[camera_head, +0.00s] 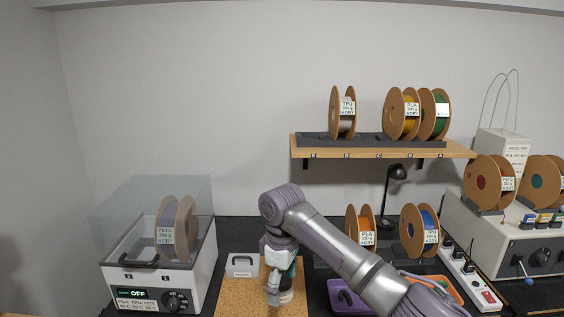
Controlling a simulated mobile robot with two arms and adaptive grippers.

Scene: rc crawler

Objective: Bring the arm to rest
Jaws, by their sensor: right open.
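My right arm comes in from the lower right, bends at a raised elbow and points down. My right gripper (272,294) is open, low over the cork mat (238,300) at the front middle of the bench. A dark green and white object (287,284) shows right behind the gripper; most of it is hidden and I cannot tell whether they touch. My left gripper is not in view.
A dryer box (200,262) with a clear lid and spools inside stands left. A purple tray (346,298) and spools (420,230) are right. A shelf (375,150) holds more spools. A power strip (468,276) lies far right.

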